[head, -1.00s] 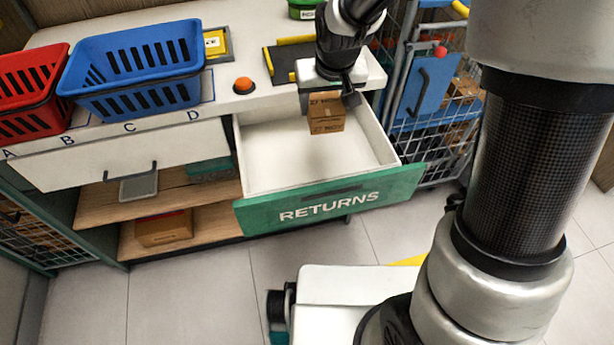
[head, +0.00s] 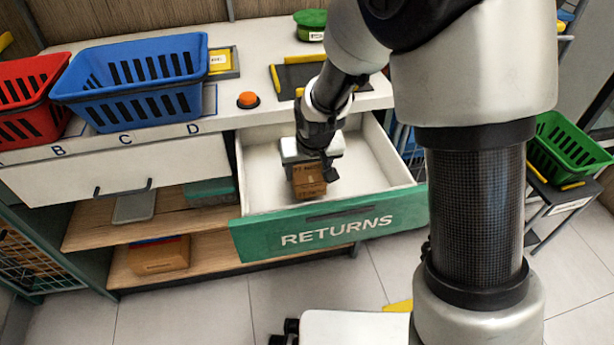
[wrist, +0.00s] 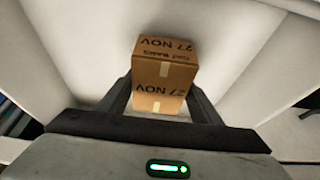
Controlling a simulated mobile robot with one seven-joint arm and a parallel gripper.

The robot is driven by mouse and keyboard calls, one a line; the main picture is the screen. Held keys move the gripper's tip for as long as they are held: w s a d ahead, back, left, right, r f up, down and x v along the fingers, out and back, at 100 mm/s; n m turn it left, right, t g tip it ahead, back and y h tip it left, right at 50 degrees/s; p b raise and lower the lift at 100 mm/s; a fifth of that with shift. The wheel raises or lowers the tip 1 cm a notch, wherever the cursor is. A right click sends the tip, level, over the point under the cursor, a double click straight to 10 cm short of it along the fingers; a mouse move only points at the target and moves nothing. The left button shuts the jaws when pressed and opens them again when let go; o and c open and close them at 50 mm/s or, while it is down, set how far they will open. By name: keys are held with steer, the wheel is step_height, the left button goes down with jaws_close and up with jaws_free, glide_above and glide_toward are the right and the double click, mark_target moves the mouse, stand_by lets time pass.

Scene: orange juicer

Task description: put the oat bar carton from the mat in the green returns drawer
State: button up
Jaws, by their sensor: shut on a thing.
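The oat bar carton (head: 309,180) is a small brown box. In the wrist view the carton (wrist: 163,72) stands between my fingers, with tape and the print "27 NOV" on it. My gripper (head: 311,172) is shut on the carton and holds it inside the open green returns drawer (head: 340,231), near the middle of its white interior. I cannot tell whether the carton touches the drawer floor. The mat (head: 300,77) on the counter is dark with yellow edge strips, partly hidden by my arm.
A blue basket (head: 130,80) and a red basket (head: 30,100) stand on the counter at left. An orange button (head: 248,99) sits behind the drawer. A green basket (head: 570,150) stands at far right. The drawer around the carton looks empty.

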steer(key=shift+f, duration=0.75)
steer(key=shift+f, duration=0.15)
steer(key=o, duration=1.2)
